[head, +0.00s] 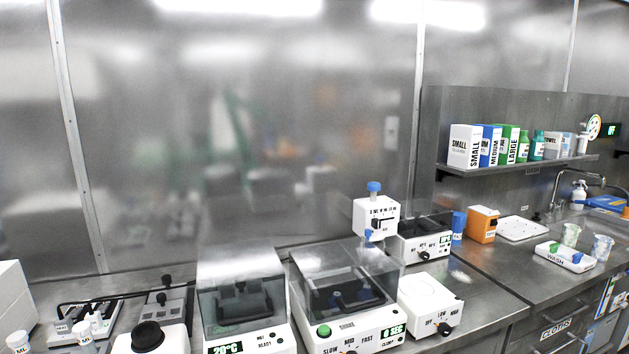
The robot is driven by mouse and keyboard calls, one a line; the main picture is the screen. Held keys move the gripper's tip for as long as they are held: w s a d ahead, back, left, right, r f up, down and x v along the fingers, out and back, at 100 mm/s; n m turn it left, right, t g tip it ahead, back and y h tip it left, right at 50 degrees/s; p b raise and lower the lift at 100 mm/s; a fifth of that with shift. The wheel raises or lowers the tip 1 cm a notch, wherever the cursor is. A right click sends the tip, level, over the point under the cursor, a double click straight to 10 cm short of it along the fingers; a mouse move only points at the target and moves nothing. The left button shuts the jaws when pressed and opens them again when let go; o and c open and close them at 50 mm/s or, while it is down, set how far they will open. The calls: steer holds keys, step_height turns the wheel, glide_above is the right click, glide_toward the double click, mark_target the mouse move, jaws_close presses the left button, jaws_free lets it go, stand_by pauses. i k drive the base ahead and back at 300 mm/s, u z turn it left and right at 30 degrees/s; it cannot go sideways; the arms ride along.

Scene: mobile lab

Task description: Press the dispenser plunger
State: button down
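A white dispenser (372,213) with dark markings stands at the back of the steel bench, right of centre. Its blue plunger (374,187) sticks up from the top. A blue part also shows under its body. Its lower part is hidden behind the clear lid of the shaker in front of it. My gripper is not in view.
The shaker (345,337) stands in front of the dispenser, with a white dial box (430,303) to its right. A lidded 20°C unit (243,335) is at its left. A sink counter with a wash tray (564,257) is at the right, below a shelf (520,166) of boxes.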

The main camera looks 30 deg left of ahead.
mark_target(373, 187)
steer(key=u, duration=0.6)
steer(key=i, duration=1.1)
steer(key=u, duration=0.5)
